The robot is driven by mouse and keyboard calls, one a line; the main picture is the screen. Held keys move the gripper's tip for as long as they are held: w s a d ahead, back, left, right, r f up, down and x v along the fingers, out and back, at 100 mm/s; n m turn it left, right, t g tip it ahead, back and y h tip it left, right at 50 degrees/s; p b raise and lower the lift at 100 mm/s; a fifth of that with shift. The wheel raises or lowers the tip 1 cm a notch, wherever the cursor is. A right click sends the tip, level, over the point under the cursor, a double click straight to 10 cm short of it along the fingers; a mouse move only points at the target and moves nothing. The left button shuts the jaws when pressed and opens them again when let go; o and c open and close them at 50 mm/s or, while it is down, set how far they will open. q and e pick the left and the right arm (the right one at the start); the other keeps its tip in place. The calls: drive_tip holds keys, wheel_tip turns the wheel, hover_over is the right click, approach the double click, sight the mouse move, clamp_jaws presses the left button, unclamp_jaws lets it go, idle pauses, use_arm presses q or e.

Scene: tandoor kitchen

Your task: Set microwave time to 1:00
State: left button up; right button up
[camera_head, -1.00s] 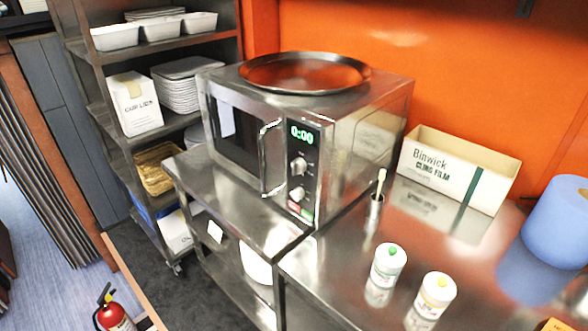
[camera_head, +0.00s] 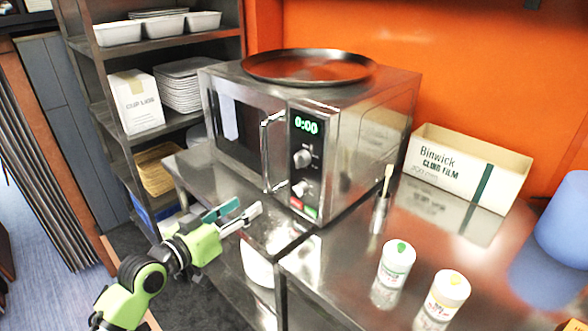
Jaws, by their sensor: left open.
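A steel microwave (camera_head: 372,140) stands on a steel counter, its door shut. Its green display (camera_head: 306,124) reads 0:00. Below the display are an upper knob (camera_head: 302,158) and a lower knob (camera_head: 300,188), with a red button (camera_head: 296,203) and a green button (camera_head: 311,211) under them. A vertical door handle (camera_head: 266,152) is left of the panel. My left gripper (camera_head: 242,212) is open and empty, in front of the microwave, left of and below the panel, touching nothing that I can see. My right gripper is not in view.
A dark round pan (camera_head: 310,66) lies on the microwave. At right on the counter are a cling film box (camera_head: 462,170), two white tubs (camera_head: 396,262) (camera_head: 446,295), a small holder with a brush (camera_head: 380,212) and a blue roll (camera_head: 566,222). A shelf rack (camera_head: 112,84) stands at left.

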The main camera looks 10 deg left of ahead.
sight(296, 162)
use_arm(q)
drive_tip(key=s+d+r+m+h, duration=0.2)
drive_tip(key=s+d+r, duration=0.15)
drive_tip(key=r, duration=0.55)
drive_tip(key=p+x, duration=0.2)
drive_tip(key=x, duration=1)
drive_tip(key=shift+w+d+p, duration=0.15)
drive_tip(key=shift+d+p, duration=0.2)
drive_tip(key=shift+d, duration=0.05)
drive_tip(key=shift+w+d+f, duration=0.1)
drive_tip(key=shift+w+d, duration=0.3)
drive_tip(key=shift+w, duration=0.2)
drive_tip(key=c, duration=1.1)
